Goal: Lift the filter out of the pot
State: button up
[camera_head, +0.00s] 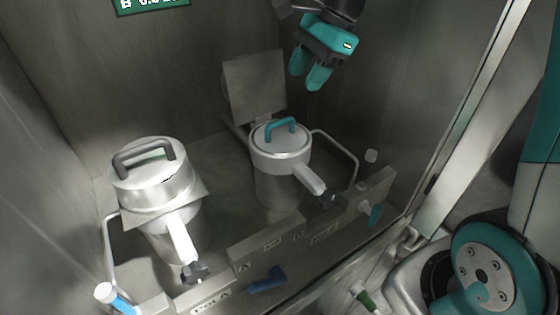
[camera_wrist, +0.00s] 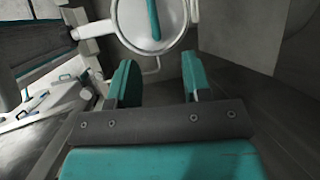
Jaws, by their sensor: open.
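Two metal pots stand in the washer. The left pot (camera_head: 180,222) has its lid plate on top with a grey handle (camera_head: 143,152). The right pot (camera_head: 274,190) has a round top, which looks like the filter (camera_head: 281,142), with a teal handle (camera_head: 280,126). My gripper (camera_head: 312,82) is open and empty, above and to the right of the right pot, apart from it. In the wrist view the teal handle (camera_wrist: 153,18) and round top (camera_wrist: 126,22) show ahead of the two open fingers (camera_wrist: 156,84). The inside of both pots is hidden.
A square metal plate (camera_head: 254,87) stands upright behind the right pot. Metal walls enclose the back and sides. Free room lies right of the right pot.

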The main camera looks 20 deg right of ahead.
aim_at(288, 118)
jog(key=p+x, duration=0.1)
jog(key=x, duration=0.4)
jog(key=shift+a+f, duration=0.15)
jog(key=shift+f, duration=0.05)
jog(key=x, duration=0.2)
jog(key=p+x, duration=0.2)
jog(key=x, duration=0.1)
jog(key=shift+s+d+f, duration=0.25)
jog(key=shift+s+f, duration=0.05)
jog(key=shift+f, duration=0.15)
jog(key=shift+c, duration=0.4)
grip_shut()
